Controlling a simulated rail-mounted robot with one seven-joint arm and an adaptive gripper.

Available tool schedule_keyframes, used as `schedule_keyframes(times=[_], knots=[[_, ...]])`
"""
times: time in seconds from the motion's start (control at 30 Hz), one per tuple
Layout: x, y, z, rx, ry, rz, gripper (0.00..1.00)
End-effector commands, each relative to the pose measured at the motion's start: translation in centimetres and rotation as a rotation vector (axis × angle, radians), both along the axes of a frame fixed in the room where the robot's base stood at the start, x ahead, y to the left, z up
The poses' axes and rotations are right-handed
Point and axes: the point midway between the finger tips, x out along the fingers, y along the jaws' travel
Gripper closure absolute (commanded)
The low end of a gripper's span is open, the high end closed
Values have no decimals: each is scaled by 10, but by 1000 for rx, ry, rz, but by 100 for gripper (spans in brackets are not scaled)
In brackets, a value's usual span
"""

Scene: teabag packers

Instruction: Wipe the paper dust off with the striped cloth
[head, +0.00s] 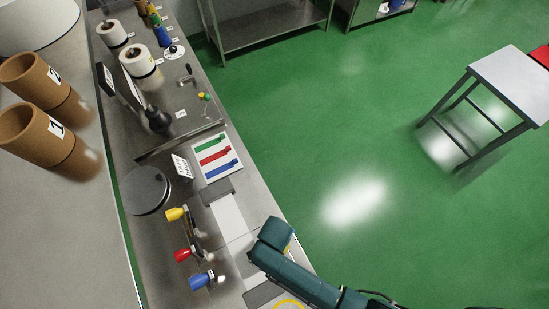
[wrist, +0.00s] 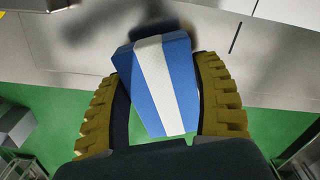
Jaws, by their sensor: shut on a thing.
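The striped cloth (wrist: 152,82), a blue block-like pad with a white band, sits between the two yellow ribbed fingers of my gripper (wrist: 158,68) in the wrist view. My gripper is shut on it. In the head view my teal arm reaches the right edge of the steel counter (head: 160,228) and hides the fingers and cloth. I cannot make out any paper dust in either view. Beyond the cloth in the wrist view is a pale metal surface (wrist: 275,60) with a dark slot.
Yellow (head: 175,214), red (head: 183,255) and blue (head: 197,282) knobs stand left of the arm. A card with coloured bars (head: 217,156), a round dark disc (head: 146,190) and paper rolls (head: 137,61) lie farther up the counter. Green floor (head: 350,130) is open to the right.

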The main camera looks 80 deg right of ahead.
Motion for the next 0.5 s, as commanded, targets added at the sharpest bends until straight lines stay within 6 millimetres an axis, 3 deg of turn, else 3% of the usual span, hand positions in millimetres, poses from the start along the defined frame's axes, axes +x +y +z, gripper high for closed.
schedule_keyframes(times=[0.5], knots=[[0,2,45,1,3,5,73]])
